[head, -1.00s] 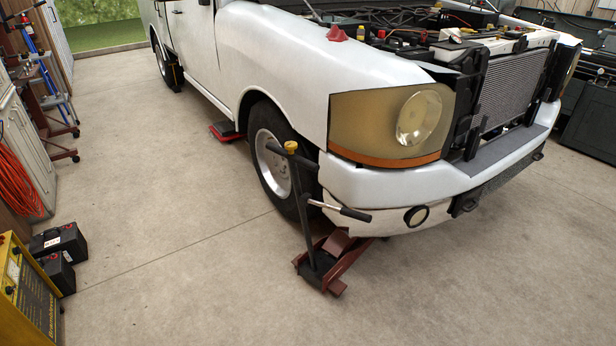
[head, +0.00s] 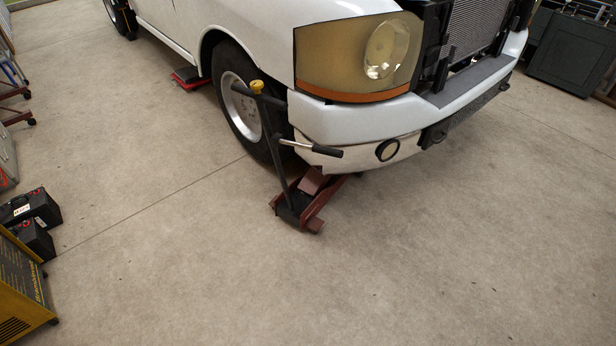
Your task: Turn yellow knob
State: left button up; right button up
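In the head view a small yellow knob (head: 257,86) sits at the top of the black upright handle (head: 272,140) of a floor jack. The jack's dark red body (head: 305,200) stands on the floor under the truck's front bumper. The handle leans slightly and has a side lever with a black grip (head: 327,151) pointing right. Neither of my grippers shows in the view.
The white pickup (head: 330,120) stands behind the jack, its front wheel (head: 241,108) just left of the handle. Black batteries (head: 32,208) and a yellow machine (head: 22,285) stand at the left edge. The concrete floor in front of the jack is clear.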

aim_at(257, 85)
jog(key=i+l+u, duration=0.5)
jog(key=i+l, duration=0.4)
